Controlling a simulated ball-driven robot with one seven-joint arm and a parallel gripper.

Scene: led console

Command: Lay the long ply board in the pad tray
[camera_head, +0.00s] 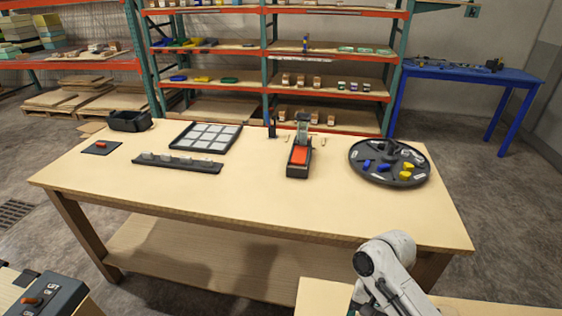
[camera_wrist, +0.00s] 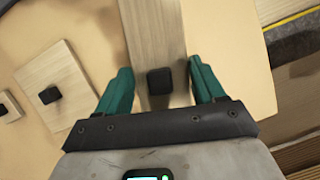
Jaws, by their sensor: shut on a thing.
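My gripper (camera_wrist: 160,66) shows in the wrist view, its two green fingers on either side of a long ply board (camera_wrist: 152,30). The fingers are shut on the board's long edges. A black square knob (camera_wrist: 159,80) stands on the board between the fingers. The board's far end runs out of the picture at the top. In the head view, a black tray with pale grey square pads (camera_head: 198,151) lies on the table's left half; it looks like the pad tray. My gripper and the held board are not visible in the head view.
Smaller ply pieces with black knobs (camera_wrist: 68,72) lie left of my gripper. On the table (camera_head: 250,205) are a black bin (camera_head: 130,121), a dark strip (camera_head: 178,165), a device with an orange block (camera_head: 299,156) and a round parts tray (camera_head: 389,161). The table's front is clear.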

